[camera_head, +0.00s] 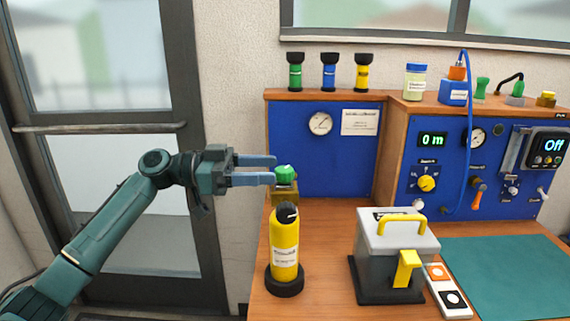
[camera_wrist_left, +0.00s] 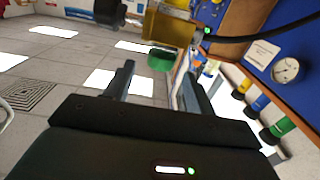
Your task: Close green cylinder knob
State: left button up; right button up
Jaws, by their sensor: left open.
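A green knob (camera_head: 286,173) sits on a brass valve block (camera_head: 284,193) at the back left of the bench, behind a yellow cylinder (camera_head: 285,246). My left gripper (camera_head: 274,169) is open and horizontal, with its fingertips just left of the green knob. In the left wrist view the green knob (camera_wrist_left: 160,60) shows between the ends of the open fingers (camera_wrist_left: 158,69), with brass parts (camera_wrist_left: 168,24) beyond it. I cannot tell whether a finger touches the knob. My right gripper is not in view.
The yellow cylinder with a black top stands upright close in front of the valve. A grey box with a yellow handle (camera_head: 398,240) and a green mat (camera_head: 505,275) lie to the right. A blue panel (camera_head: 345,170) rises behind. Small green, blue and yellow cylinders (camera_head: 329,75) stand above it.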

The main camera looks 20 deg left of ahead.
aim_at(284, 169)
pick_arm(q)
jog(key=x, duration=0.4)
jog(key=shift+p, duration=0.35)
jog(key=shift+w+d, duration=0.1)
jog(key=shift+d, duration=0.2)
jog(key=c, duration=1)
jog(key=shift+o, duration=0.2)
